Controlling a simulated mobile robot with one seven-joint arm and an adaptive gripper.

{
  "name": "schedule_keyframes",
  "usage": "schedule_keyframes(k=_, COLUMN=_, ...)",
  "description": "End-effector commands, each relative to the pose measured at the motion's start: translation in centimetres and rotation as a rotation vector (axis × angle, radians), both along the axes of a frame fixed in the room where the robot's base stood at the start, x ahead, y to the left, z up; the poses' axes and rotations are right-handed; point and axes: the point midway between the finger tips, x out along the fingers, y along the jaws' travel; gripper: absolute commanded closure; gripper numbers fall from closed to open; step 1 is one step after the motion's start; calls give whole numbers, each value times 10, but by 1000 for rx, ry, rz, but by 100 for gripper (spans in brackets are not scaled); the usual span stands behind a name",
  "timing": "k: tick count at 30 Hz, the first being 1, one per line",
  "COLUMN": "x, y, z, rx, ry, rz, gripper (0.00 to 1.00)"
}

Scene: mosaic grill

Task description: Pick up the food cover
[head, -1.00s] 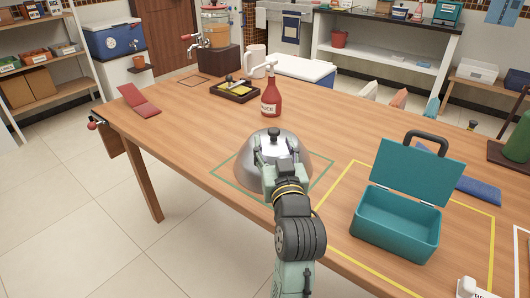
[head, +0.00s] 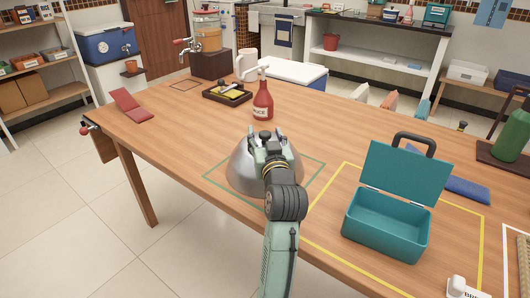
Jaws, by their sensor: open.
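The food cover (head: 241,172) is a silver metal dome with a dark knob on top. It sits on the wooden table inside a green outlined square, left of the teal box. My gripper (head: 267,136) is over the top of the dome, with its fingers around or just beside the knob. The fingers look open. My wrist and arm hide the right front of the dome and most of the knob, so I cannot tell whether the fingers touch it.
A red sauce bottle (head: 263,102) stands just behind the cover. An open teal box (head: 386,222) stands to the right inside a yellow outline. A dark tray (head: 227,94) lies farther back. The table (head: 180,130) left of the cover is clear.

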Motion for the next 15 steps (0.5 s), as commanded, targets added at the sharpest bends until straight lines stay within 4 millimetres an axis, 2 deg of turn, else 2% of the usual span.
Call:
schedule_keyframes(k=4, x=12, y=2, z=0, rx=0, ry=0, rz=0, gripper=49)
schedule_keyframes(k=11, x=13, y=2, z=0, rx=0, ry=-1, rz=0, gripper=50)
schedule_keyframes(k=15, x=13, y=2, z=0, rx=0, ry=-1, rz=0, gripper=59)
